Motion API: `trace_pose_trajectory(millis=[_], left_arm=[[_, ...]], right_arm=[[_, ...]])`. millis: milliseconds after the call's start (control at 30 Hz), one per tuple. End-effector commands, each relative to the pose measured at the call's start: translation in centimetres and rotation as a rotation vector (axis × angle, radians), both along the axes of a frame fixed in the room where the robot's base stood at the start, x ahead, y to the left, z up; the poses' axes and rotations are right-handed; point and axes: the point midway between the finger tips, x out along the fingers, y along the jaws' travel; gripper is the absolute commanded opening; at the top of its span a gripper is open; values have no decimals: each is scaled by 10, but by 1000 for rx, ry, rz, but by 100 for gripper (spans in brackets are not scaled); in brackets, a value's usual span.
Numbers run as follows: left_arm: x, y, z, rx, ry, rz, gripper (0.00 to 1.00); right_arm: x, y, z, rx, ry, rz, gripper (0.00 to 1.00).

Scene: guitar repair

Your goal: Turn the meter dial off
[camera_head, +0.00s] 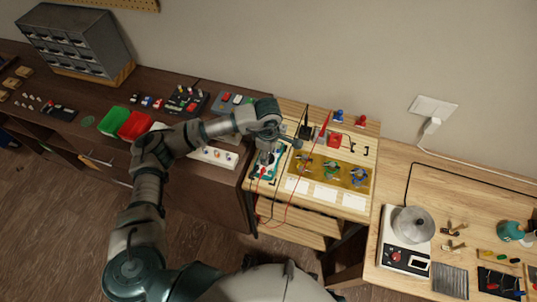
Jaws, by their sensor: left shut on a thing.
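My left arm comes in from the left and bends over the light wooden bench board (345,208). My left gripper (266,157) points down and is shut at the teal multimeter (271,174) near the board's left edge. The meter's dial is hidden under the fingers, so its setting does not show. Red and black test leads (287,204) run from the meter. A red probe (324,124) and a black probe (304,122) stand upright towards the back of the board. My right gripper is not in view.
A gold tray (358,187) with several small coloured parts lies right of the meter. Red and green bins (135,125) sit on the dark bench at left. A scale-like device with a metal pot (409,223) stands on the right table. A grey drawer cabinet (75,42) is at back left.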

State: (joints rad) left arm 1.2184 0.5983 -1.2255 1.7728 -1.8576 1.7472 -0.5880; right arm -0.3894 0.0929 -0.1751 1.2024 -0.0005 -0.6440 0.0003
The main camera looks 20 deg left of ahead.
Motion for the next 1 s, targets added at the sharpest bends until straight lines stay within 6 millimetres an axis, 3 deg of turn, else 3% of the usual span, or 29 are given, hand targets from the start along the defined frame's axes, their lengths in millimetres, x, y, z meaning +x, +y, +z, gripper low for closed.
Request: trace_pose_trajectory(millis=[567,600,667,1000], left_arm=[[1,1,1,1,-3,-28,12],[1,1,1,1,-3,-28,57],[1,1,1,1,-3,-28,72],[0,0,2,1,-2,-29,72]], right_arm=[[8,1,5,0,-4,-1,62],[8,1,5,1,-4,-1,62],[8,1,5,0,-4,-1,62],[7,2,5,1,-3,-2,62]])
